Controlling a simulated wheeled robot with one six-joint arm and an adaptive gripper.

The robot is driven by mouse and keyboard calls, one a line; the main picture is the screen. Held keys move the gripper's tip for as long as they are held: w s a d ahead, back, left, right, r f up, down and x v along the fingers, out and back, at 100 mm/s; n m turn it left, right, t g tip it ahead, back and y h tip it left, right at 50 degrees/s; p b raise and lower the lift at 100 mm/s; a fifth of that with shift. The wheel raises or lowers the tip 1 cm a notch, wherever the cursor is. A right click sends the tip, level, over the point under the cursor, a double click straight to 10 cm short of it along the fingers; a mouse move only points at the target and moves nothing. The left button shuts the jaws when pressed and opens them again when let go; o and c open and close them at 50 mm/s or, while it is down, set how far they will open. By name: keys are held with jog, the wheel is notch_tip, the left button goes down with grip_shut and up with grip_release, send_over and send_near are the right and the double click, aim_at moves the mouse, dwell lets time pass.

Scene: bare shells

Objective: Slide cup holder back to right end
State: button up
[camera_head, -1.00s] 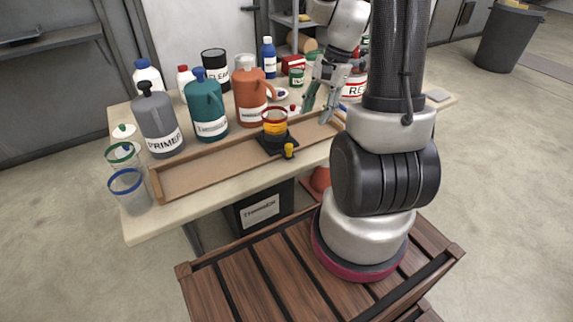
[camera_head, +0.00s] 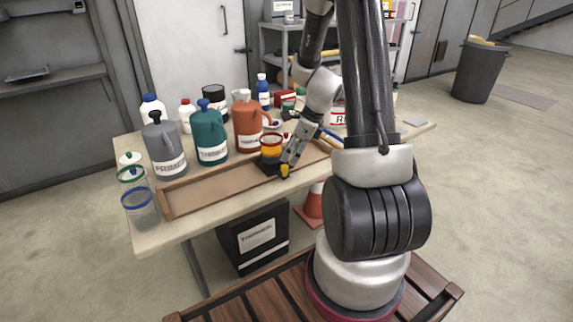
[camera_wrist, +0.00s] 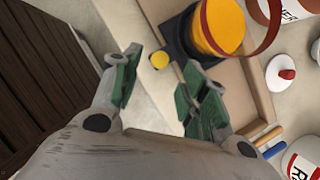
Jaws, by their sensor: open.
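The cup holder is a black block (camera_head: 266,167) in a long shallow wooden tray (camera_head: 208,190) on the table. It carries a cup with a red rim and orange-yellow contents (camera_head: 270,150). A small yellow knob (camera_head: 285,171) sticks out at the holder's front side. My gripper (camera_head: 287,166) is at the holder's right front, close to the knob. In the wrist view, my green-padded fingers (camera_wrist: 162,63) are spread apart, with the yellow knob (camera_wrist: 159,61) in the gap between their tips. I cannot tell if a finger touches it. The tray's right end is partly hidden by my arm.
Behind the tray stand a grey primer jug (camera_head: 165,150), a teal jug (camera_head: 209,138) and an orange jug (camera_head: 246,125). Clear cups (camera_head: 140,208) stand at the tray's left end. Blue and orange-handled tools (camera_wrist: 265,138) lie near the right part of the tray.

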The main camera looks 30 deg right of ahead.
aim_at(285, 166)
jog(key=x, duration=0.5)
jog(key=shift+c, duration=0.4)
grip_shut()
